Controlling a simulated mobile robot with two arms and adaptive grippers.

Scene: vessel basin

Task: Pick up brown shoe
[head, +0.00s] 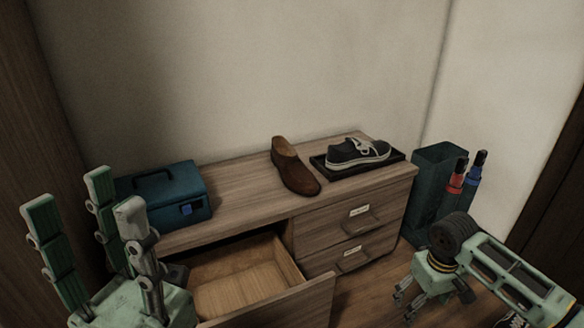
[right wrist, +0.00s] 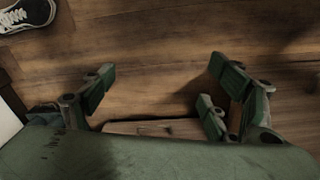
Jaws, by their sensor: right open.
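The brown shoe (head: 295,168) lies on top of the wooden dresser (head: 236,190), near its middle, with its toe toward the front edge. My left gripper (head: 100,215) is in the left foreground with its fingers spread apart and nothing between them. It is in front of the dresser and apart from the shoe. My right gripper (head: 425,290) is low at the right, pointing down toward the floor, well away from the shoe. In the right wrist view its fingers (right wrist: 165,100) are apart and empty above the wooden floor. The brown shoe does not show in that view.
A dark sneaker (head: 358,152) sits in a black tray (head: 398,156) right of the brown shoe. A teal box (head: 165,192) stands at the left. An empty drawer (head: 240,275) is open. A dark bin (head: 438,165) stands right. Another sneaker (right wrist: 25,14) lies on the floor.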

